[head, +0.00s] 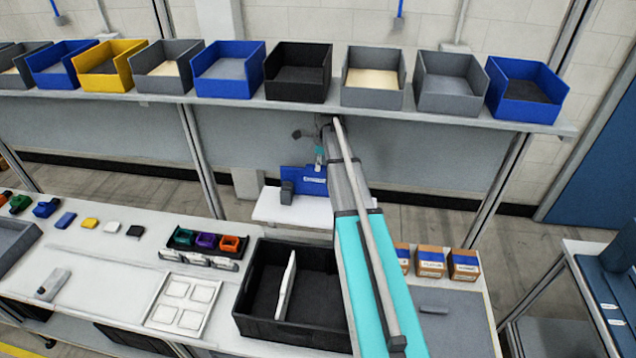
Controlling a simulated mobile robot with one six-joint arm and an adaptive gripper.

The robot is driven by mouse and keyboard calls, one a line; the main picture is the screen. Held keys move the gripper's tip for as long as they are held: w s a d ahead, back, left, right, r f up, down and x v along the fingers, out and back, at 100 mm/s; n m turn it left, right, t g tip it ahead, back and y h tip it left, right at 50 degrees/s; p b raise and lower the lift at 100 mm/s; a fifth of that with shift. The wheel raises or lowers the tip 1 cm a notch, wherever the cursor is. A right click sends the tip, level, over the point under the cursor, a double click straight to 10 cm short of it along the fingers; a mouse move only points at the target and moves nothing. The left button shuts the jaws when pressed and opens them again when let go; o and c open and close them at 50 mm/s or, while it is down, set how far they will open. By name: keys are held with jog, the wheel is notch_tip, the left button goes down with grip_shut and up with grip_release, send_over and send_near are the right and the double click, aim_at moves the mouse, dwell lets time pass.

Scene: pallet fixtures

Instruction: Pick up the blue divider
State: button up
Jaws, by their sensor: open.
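An upright blue panel (298,174), which looks like the blue divider, stands on a small white platform (290,213) behind the workbench. A small grey block stands in front of its left part, and my arm hides its right end. My gripper (319,166) is small in the head view, at the far end of my arm, by the panel's upper edge. It is open. I cannot tell whether its fingers touch the panel or are around it.
A black crate (244,290) with a white divider (287,284) stands on the bench, left of my arm. A shelf (190,98) of coloured bins runs above. Small boxes (430,262) stand right of my arm.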

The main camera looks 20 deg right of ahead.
aim_at(317, 173)
jog(key=shift+f, duration=0.15)
jog(key=f+b, duration=0.5)
jog(key=shift+w+a, duration=0.15)
jog(key=shift+a, duration=0.05)
dwell(0.3)
dwell(0.5)
grip_shut()
